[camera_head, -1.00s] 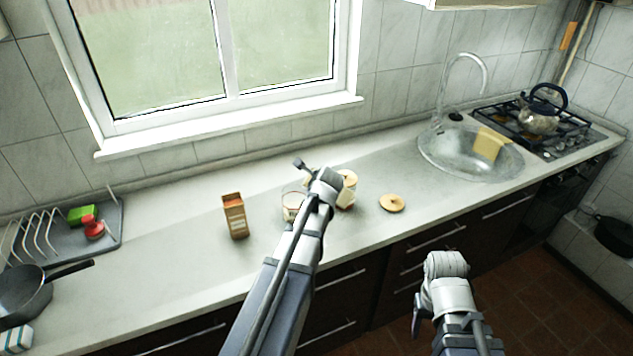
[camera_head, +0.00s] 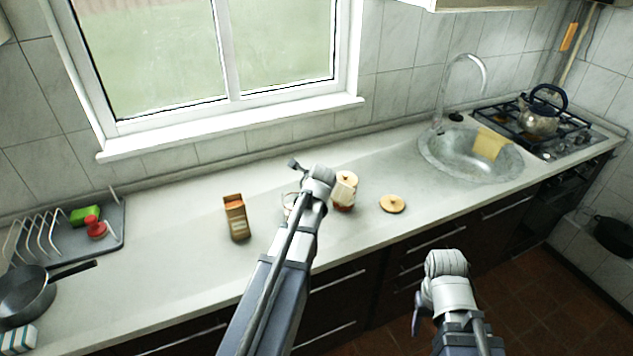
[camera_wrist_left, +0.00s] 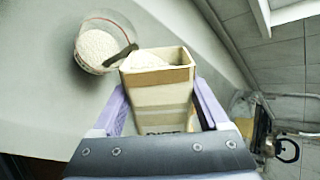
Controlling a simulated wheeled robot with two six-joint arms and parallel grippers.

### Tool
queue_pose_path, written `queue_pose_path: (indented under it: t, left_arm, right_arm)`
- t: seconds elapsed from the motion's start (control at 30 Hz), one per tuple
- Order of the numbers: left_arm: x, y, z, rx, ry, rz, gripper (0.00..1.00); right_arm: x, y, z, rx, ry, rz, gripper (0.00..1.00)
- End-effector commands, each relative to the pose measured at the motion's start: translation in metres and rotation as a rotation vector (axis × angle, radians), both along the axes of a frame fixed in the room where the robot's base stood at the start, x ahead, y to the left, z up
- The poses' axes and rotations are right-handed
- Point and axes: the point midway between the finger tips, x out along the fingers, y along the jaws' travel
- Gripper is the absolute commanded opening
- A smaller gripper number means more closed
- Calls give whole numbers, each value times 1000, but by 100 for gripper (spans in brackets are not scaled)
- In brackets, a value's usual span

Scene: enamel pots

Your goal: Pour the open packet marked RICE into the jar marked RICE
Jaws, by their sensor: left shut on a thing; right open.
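In the left wrist view my left gripper (camera_wrist_left: 160,108) is shut on a tan open packet (camera_wrist_left: 158,97) with white grain showing at its mouth. Dark print on its side is partly hidden and I cannot read it. A clear jar (camera_wrist_left: 97,48) with white grain inside stands beside the packet's mouth; whether they touch I cannot tell. In the head view the jar (camera_head: 289,200) is mostly hidden behind my left arm, and the held packet is hidden too. My right gripper (camera_head: 418,314) is open and empty, low in front of the cabinets.
A second open brown packet (camera_head: 237,218) stands left of the jar. A lidded jar (camera_head: 345,188) stands to its right, with a loose round wooden lid (camera_head: 392,204) further right. A dish rack (camera_head: 38,236) and pan (camera_head: 24,294) are at left; the sink (camera_head: 470,155) is at right.

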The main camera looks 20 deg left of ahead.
Motion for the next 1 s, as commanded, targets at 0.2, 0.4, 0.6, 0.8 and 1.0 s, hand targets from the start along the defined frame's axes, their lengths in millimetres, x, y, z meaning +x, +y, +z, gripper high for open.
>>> queue_pose_path:
  t: [0.2, 0.4, 0.6, 0.8, 1.0]
  left_arm:
    - [0, 1, 2, -28, -6, 0, 0]
    - [0, 2, 3, -53, -11, 0, 0]
    - [-1, 5, 4, -72, -13, 1, 0]
    - [-1, 7, 5, -92, -17, 1, 0]
    - [-1, 9, 6, -111, -20, 0, 0]
  right_arm:
    - [0, 0, 4, 0, 0, 0, 58]
    - [0, 0, 6, 0, 0, 0, 58]
    - [0, 0, 8, 0, 0, 0, 58]
    - [0, 0, 9, 0, 0, 0, 58]
    - [0, 0, 11, 0, 0, 0, 58]
